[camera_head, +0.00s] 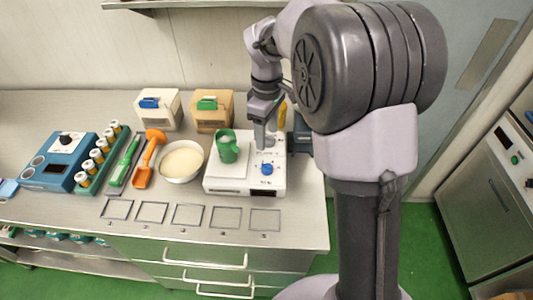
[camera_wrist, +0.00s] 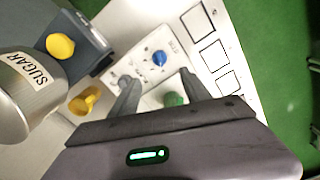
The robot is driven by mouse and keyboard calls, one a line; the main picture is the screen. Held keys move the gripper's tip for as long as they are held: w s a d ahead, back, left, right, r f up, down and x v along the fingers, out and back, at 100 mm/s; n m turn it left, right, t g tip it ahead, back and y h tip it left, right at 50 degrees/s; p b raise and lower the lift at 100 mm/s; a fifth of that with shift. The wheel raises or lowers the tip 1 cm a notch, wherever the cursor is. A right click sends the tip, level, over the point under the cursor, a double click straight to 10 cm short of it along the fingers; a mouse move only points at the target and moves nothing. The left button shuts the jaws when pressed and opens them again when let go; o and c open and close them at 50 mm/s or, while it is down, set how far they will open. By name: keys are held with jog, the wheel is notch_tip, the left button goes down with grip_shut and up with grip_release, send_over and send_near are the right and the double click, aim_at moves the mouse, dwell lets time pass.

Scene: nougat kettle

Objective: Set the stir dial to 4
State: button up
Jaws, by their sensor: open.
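The white kettle base (camera_head: 235,188) stands near the front right of the steel table. A blue dial (camera_head: 267,169) sits on its panel, and it also shows in the wrist view (camera_wrist: 159,58). A smaller grey knob (camera_wrist: 125,82) is on the same panel, close to one finger. The labels are too small to tell which one is the stir dial or what number it points to. My gripper (camera_head: 264,142) is above the back of the panel, behind the blue dial in the head view. In the wrist view its two fingers (camera_wrist: 157,84) are apart with nothing held between them.
A green cup (camera_head: 227,148) stands on the base, left of the panel. A white bowl (camera_head: 182,162) is farther left. A SUGAR canister (camera_wrist: 22,100) and a yellow-knobbed grey device (camera_wrist: 88,50) are close to my gripper. Square outlines (camera_head: 187,215) mark the clear front edge.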

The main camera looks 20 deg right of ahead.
aim_at(267, 164)
notch_tip(267, 164, down, 13)
jog(key=b, duration=0.4)
jog(key=shift+c, duration=0.2)
grip_shut()
